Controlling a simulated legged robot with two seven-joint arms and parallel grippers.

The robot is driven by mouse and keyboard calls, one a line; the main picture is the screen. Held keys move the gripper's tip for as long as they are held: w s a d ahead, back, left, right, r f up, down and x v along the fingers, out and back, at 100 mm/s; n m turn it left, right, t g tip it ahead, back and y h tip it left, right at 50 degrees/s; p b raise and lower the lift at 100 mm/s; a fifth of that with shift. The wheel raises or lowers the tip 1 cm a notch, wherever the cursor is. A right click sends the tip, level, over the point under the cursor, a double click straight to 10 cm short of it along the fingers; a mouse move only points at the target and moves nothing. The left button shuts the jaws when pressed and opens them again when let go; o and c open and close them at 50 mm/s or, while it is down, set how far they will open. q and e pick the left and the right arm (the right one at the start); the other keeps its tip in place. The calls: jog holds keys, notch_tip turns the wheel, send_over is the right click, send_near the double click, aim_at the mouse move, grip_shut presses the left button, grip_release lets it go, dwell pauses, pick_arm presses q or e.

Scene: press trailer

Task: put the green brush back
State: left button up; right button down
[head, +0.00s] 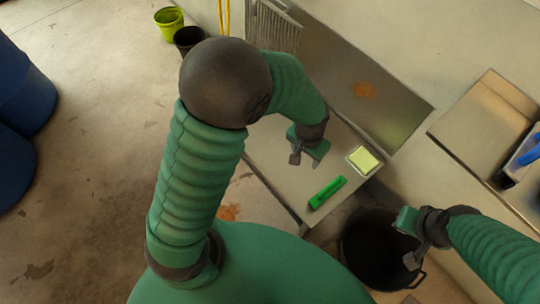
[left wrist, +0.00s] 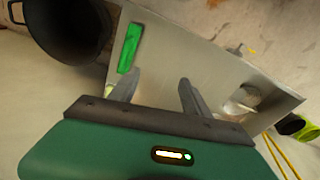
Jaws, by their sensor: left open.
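The green brush (head: 327,192) lies on the light grey table, near its edge, in the head view. It also shows in the left wrist view (left wrist: 130,47), beyond the tip of the left-hand finger and not between the fingers. My left gripper (head: 306,160) is over the table, behind the brush and apart from it. In the left wrist view its two fingers (left wrist: 160,77) are spread with nothing between them. My right gripper (head: 410,243) is over the black bucket at the lower right; its finger gap is not clear.
A pale yellow pad in a white holder (head: 363,160) is on the table right of the brush. The black bucket (head: 375,252) stands beside the table. Blue barrels (head: 22,95) are far left. A yellow-green pot (head: 169,22) and a dark pot (head: 188,39) stand at the back.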

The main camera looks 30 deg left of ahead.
pick_arm(q)
jog(key=s+a+r+n+t, duration=0.1)
jog(key=s+a+r+n, duration=0.1)
jog(key=s+a+r, duration=0.4)
jog(key=s+a, duration=0.3)
dwell(0.6)
